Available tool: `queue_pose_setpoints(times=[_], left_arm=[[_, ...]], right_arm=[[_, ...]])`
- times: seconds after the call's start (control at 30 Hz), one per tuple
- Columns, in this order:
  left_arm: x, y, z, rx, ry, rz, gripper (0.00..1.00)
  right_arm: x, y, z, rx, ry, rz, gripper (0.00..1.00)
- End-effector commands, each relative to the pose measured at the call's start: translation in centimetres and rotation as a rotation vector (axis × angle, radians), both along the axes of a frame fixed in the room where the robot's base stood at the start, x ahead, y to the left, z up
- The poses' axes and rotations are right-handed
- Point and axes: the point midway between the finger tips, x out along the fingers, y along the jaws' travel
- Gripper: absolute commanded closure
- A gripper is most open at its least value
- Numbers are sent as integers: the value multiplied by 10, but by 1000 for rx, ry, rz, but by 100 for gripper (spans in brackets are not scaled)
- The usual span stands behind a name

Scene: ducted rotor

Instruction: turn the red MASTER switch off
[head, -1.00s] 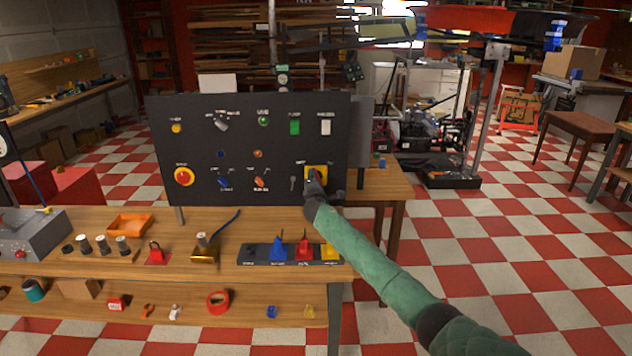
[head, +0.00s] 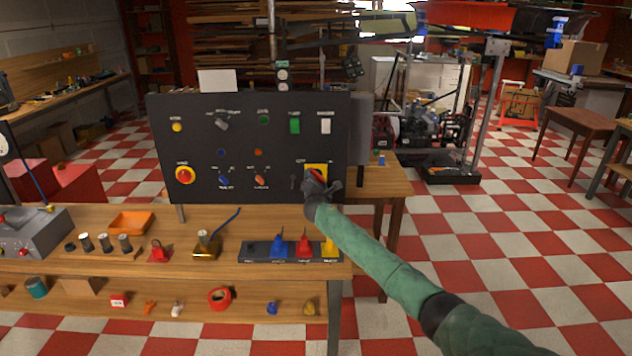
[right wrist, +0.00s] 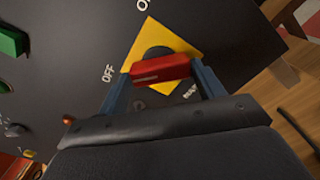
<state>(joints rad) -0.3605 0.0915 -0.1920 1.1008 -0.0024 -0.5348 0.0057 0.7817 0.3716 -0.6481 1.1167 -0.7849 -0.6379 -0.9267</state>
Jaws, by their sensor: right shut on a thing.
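The red MASTER switch handle (right wrist: 160,68) stands on a yellow plate (right wrist: 165,38) at the lower right of the dark panel; the plate also shows in the head view (head: 323,168). OFF and ON labels are beside the plate. In the right wrist view the handle's left end lies toward the OFF label; I cannot tell which end is its pointer. My right gripper (right wrist: 161,88) has its blue-grey fingers on both ends of the handle and is shut on it. In the head view the right gripper (head: 320,188) partly hides the switch. My left gripper is not in view.
The panel (head: 250,130) also carries a red stop button on yellow (head: 185,175), small knobs, and green and white rockers. Below it, the wooden bench (head: 200,275) holds an orange tray (head: 131,222) and a strip with coloured pieces (head: 290,251). Checkered floor is open at right.

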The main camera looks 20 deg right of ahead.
Motion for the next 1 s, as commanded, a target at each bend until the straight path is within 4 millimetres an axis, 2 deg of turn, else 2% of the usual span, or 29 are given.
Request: queue_pose_setpoints(times=[0.2, 0.23, 0.3, 0.33, 0.7, 0.83, 1.0], left_arm=[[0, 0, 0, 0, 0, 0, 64], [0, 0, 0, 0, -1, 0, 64], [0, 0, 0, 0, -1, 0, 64], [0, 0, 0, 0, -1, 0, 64], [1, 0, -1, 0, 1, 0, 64], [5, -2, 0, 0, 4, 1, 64], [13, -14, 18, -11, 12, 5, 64]], right_arm=[[0, 0, -2, -2, 3, -1, 55], [0, 0, -2, -1, 3, -1, 27], [0, 0, -2, -2, 2, 0, 13], [0, 0, -2, -2, 1, -1, 11], [-4, 1, -2, 1, 0, 0, 11], [-15, 4, -3, 0, 0, 0, 11], [-38, 10, -4, 1, 0, 0, 11]])
